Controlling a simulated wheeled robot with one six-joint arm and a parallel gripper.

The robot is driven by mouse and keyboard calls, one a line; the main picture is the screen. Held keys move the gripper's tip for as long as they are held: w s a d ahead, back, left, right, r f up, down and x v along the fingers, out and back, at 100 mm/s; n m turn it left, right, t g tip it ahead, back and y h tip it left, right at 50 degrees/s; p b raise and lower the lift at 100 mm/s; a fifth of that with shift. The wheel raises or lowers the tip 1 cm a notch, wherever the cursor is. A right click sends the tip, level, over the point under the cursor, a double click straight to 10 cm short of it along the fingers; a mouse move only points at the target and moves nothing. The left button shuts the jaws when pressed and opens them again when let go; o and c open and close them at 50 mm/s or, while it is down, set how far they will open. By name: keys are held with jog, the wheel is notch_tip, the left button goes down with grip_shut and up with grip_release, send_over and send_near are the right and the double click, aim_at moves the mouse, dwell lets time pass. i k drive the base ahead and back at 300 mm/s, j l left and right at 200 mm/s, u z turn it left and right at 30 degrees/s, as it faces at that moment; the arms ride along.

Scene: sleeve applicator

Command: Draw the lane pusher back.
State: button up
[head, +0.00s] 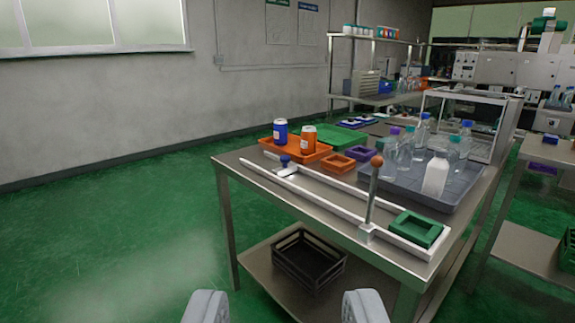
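The lane (330,211) is a pair of pale rails along the front of a steel table. A small slider with a blue knob (286,160) sits between the rails near their left end; it looks like the lane pusher. A green square frame (416,229) lies at the lane's right end. An upright lever with a brown ball knob (377,160) stands at the front rail, left of the green frame. My gripper (286,307) shows its two grey fingertips wide apart at the bottom edge. It is open and empty, short of the table and apart from the pusher.
An orange tray (268,151) with a blue can and an orange can stands behind the pusher. A grey tray (452,195) of bottles is behind the lever. A black crate (308,258) sits on the lower shelf. Green floor (130,235) at left is clear.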

aim_at(286, 170)
jog(key=i+l+u, duration=0.1)
jog(key=i+l, duration=0.15)
jog(key=i, duration=0.2)
jog(key=i+l+u, duration=0.1)
jog(key=i+l, duration=0.2)
jog(key=i, duration=0.15)
